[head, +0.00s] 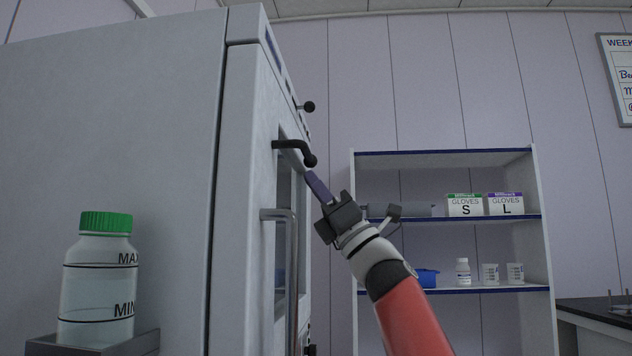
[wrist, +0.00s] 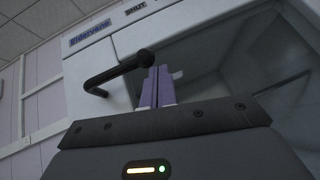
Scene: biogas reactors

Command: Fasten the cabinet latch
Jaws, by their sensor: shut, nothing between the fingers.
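The cabinet (head: 265,130) is a large pale grey box at the left with a windowed front. Its latch (head: 292,146) is a black bent lever with a ball end, on the front above a vertical grey door handle (head: 292,270). In the wrist view the latch (wrist: 115,72) lies at a slant, its ball end against or just in front of the purple fingertips. My gripper (head: 311,178) is shut and empty, its fingertips just below the ball end. The wrist view shows the gripper's two fingers (wrist: 157,88) side by side. I cannot tell whether they touch the latch.
A second black knob (head: 307,106) sticks out higher on the cabinet. A label reading SHUT (wrist: 134,9) is above the latch. A bottle with a green cap (head: 97,285) stands on a bracket at left. Shelves (head: 447,288) with glove boxes stand behind my arm.

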